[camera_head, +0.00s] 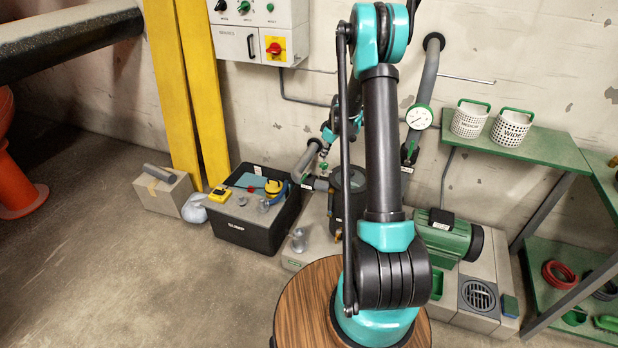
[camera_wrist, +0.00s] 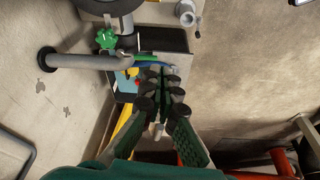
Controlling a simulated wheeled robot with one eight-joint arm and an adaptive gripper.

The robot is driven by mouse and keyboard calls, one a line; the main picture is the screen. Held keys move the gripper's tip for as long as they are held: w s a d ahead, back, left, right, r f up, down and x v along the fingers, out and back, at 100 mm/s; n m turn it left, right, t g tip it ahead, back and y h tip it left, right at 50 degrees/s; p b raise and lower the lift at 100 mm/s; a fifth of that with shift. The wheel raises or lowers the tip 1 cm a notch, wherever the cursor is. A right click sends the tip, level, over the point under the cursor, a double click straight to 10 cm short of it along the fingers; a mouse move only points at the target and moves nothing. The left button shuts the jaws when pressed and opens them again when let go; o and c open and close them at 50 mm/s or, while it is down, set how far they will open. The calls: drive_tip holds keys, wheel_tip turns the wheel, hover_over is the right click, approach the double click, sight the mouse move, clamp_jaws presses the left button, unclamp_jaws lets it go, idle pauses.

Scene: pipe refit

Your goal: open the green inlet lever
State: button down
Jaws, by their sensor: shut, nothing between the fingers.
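In the wrist view my gripper (camera_wrist: 163,82) is shut and empty. Its dark fingers overlap the view of the black sump tub and a blue curved hose (camera_wrist: 150,62). A green knobbed handle (camera_wrist: 105,39) sits at the upper left of the fingers, beside the end of a grey wall pipe (camera_wrist: 82,61), apart from them. In the head view a small green part (camera_head: 323,166) shows near that grey pipe (camera_head: 305,161). I cannot tell for sure which green part is the inlet lever or how it is turned. My arm hides part of this area.
The black sump tub (camera_head: 245,232) with loose items stands left of the pump base. A dark cylindrical pot, a green motor (camera_head: 441,238) and a gauge (camera_head: 419,117) are close by. A green shelf (camera_head: 545,150) with two baskets is at right. Open floor lies at left front.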

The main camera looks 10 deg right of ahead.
drive_tip(key=w+d+f+n, duration=0.1)
drive_tip(key=w+f+n, duration=0.1)
drive_tip(key=w+f, duration=0.2)
wheel_tip(320, 180, down, 4)
drive_tip(key=shift+w+r+y, duration=0.2)
drive_tip(key=shift+w+y, duration=0.1)
drive_tip(key=w+a+f, duration=0.3)
drive_tip(key=a+f, duration=0.3)
drive_tip(key=f, duration=0.4)
drive_tip(key=shift+w+f, duration=0.15)
drive_tip(key=shift+w, duration=0.05)
